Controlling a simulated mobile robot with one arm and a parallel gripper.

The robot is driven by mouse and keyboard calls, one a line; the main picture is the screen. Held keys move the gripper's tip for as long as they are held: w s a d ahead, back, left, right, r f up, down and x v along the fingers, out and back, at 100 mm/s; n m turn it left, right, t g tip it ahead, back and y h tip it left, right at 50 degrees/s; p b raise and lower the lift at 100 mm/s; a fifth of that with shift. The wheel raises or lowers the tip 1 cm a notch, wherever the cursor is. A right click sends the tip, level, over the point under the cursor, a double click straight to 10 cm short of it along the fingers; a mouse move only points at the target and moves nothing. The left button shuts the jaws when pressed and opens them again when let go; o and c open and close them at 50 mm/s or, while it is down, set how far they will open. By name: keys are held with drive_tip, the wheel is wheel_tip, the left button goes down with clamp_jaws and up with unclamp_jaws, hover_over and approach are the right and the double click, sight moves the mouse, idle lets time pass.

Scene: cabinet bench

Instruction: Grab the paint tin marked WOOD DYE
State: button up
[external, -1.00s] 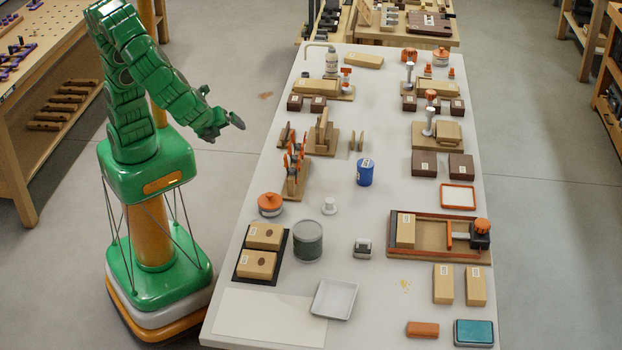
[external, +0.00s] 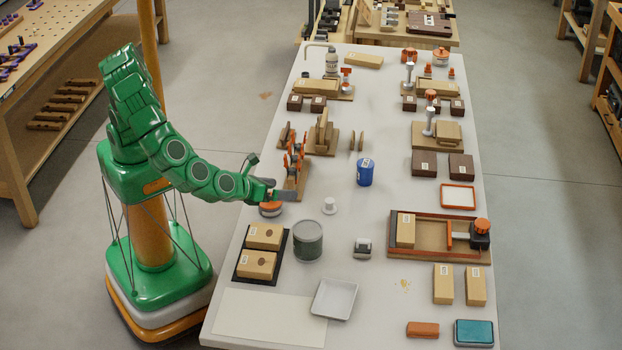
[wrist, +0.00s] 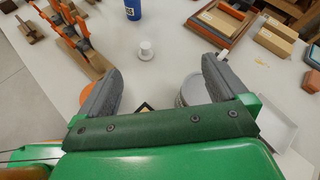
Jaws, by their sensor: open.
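Two tins stand upright on the white table. A blue tin (external: 365,173) with a white label is near the middle; its lower part shows at the top of the wrist view (wrist: 133,11). A dark grey-green tin (external: 308,242) with a pale lid is nearer the front left; in the wrist view its pale rim (wrist: 188,92) is partly hidden behind my right finger. I cannot read WOOD DYE on either. My gripper (external: 272,181) is open and empty, above the table's left edge, up and left of the grey-green tin.
An orange-topped round pot (external: 268,210) is just below my gripper. An orange clamp on a wooden stand (external: 296,175) is close to its right. A small white knob (external: 329,206) stands between the tins. Two tan boxes lie on a black tray (external: 284,262) at front left.

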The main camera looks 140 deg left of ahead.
sight(300, 231)
drive_tip(key=w+d+f+m, duration=0.1)
drive_tip(key=w+f, duration=0.1)
drive_tip(key=w+d+f+m+t, duration=0.1)
drive_tip(key=w+f+m, duration=0.1)
drive_tip(key=w+f, duration=0.1)
drive_tip(key=w+d+f+m+t, duration=0.1)
drive_tip(key=w+f+m, duration=0.1)
drive_tip(key=f, duration=0.1)
drive_tip(key=shift+w, duration=0.3)
drive_tip(key=shift+f+x, duration=0.15)
drive_tip(key=shift+x, duration=1.8)
drive_tip(key=shift+f+x, duration=0.15)
drive_tip(key=shift+x, duration=1.8)
drive_tip(key=shift+d, duration=0.15)
drive_tip(key=shift+c, duration=0.2)
drive_tip(key=shift+r, duration=0.1)
drive_tip(key=c, duration=1)
drive_tip(key=shift+r+t, duration=0.1)
drive_tip(key=shift+t, duration=0.2)
drive_tip(key=shift+c, duration=0.2)
